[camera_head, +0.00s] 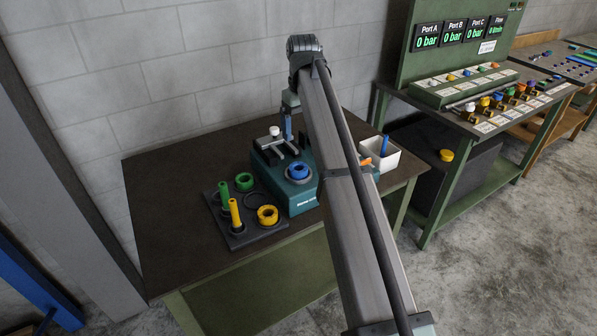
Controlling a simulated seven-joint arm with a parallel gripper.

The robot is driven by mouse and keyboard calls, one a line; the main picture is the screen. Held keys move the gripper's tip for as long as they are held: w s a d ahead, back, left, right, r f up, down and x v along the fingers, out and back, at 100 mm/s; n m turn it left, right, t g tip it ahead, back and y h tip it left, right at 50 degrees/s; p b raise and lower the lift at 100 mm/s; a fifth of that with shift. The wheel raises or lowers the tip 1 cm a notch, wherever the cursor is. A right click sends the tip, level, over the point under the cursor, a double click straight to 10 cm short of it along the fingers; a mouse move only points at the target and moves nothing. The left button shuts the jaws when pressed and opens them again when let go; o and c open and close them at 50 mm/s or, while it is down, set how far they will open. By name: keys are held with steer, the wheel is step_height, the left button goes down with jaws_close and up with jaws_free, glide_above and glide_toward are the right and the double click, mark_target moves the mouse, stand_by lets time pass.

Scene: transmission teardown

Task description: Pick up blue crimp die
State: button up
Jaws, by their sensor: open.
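The blue crimp die (298,171) is a small blue ring on the front right of the teal machine (300,203), inside a grey round seat. My arm crosses the middle of the view and bends down behind the machine's top. My gripper (287,138) is small and partly hidden there, above and behind the blue die and apart from it. Its fingers are hard to make out, and I see nothing held in it.
A black tray (245,240) left of the machine holds a green ring (244,181), a yellow ring (267,214) and green and yellow rods. A white bin (386,163) at right holds a blue rod (384,146). The table's left side is clear.

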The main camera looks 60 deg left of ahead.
glide_above(298, 163)
steer(key=s+d, duration=0.1)
steer(key=d, duration=0.1)
step_height(298, 163, down, 8)
steer(key=shift+r, duration=0.1)
steer(key=shift+w+a+f, duration=0.1)
steer(key=shift+f, duration=2.65)
steer(key=c, duration=1.6)
steer(key=shift+o, duration=0.2)
